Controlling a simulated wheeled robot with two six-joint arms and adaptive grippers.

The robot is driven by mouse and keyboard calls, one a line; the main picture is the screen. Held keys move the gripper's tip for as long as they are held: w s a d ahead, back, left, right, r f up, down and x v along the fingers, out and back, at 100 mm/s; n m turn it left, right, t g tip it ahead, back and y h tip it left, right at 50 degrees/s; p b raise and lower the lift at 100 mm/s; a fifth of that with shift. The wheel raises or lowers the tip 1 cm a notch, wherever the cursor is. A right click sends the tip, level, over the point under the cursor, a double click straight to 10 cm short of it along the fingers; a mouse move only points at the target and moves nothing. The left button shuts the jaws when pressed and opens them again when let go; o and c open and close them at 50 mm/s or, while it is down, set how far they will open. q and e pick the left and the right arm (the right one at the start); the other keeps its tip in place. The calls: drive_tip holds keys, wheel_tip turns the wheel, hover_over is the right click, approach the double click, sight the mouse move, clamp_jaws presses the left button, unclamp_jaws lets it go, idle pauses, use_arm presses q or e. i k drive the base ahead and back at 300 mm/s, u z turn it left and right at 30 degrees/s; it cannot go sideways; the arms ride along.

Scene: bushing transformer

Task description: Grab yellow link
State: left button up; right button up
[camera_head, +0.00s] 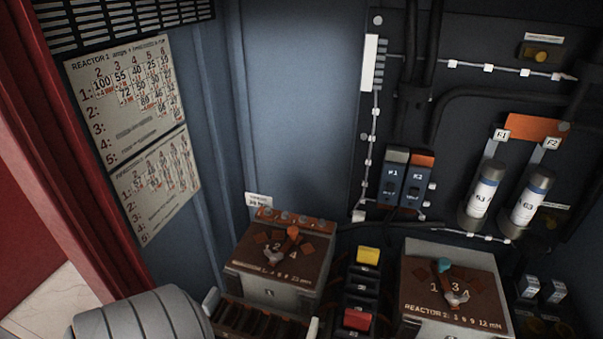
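A yellow link (368,256) sits at the top of a black terminal strip (362,291) in the lower middle of the head view. Below it on the same strip is a red link (357,319), near the bottom edge. Nothing covers the yellow link. Neither of my grippers shows in this view, so their positions relative to the link cannot be seen.
A reactor box with an orange knob (281,252) stands left of the strip, and one with a teal knob (450,285) stands right. Behind are breakers (408,178) and two cylindrical fuses (484,196). Charts (126,85) hang on the left wall.

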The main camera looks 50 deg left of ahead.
sight(367, 258)
drive_tip(key=u, duration=3.4)
drive_tip(key=k, duration=1.6)
drive_tip(key=z, duration=2.05)
